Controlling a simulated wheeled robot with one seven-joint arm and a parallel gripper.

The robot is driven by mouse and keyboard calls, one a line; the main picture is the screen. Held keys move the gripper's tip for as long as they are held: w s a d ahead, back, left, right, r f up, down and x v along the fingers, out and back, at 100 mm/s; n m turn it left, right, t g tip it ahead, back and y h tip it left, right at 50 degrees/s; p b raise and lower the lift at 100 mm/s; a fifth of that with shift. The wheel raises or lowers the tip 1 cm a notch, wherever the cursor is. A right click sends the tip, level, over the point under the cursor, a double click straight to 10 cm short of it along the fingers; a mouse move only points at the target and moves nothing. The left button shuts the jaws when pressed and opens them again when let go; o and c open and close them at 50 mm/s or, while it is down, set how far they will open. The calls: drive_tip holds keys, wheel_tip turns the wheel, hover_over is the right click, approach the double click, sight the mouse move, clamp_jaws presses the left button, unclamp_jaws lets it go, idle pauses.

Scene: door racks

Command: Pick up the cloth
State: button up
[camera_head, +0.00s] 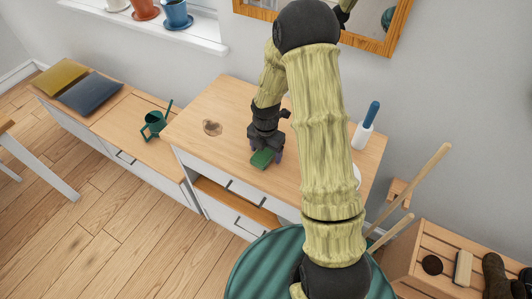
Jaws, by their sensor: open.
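The cloth (262,159) appears as a small, folded green piece on the light wooden top of the cabinet (225,105), near its front edge. My gripper (266,153) points down right over the cloth, with its dark purple fingers apart at the left and right of it. The jaws are open. The gripper covers the back part of the cloth, and I cannot tell whether the fingers touch it.
A brown stain (212,128) lies on the cabinet top, left of my gripper. A white holder with a blue-handled brush (368,123) stands at the right. A green watering can (154,124) stands on the low bench. A mirror (390,28) hangs behind.

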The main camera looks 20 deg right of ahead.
sight(266, 151)
drive_tip(key=shift+c, duration=0.3)
drive_tip(key=c, duration=1.1)
wheel_tip(266, 151, up, 10)
drive_tip(key=shift+r+b, duration=0.1)
drive_tip(key=shift+b, duration=0.2)
drive_tip(key=o, duration=0.3)
drive_tip(key=shift+c, duration=0.6)
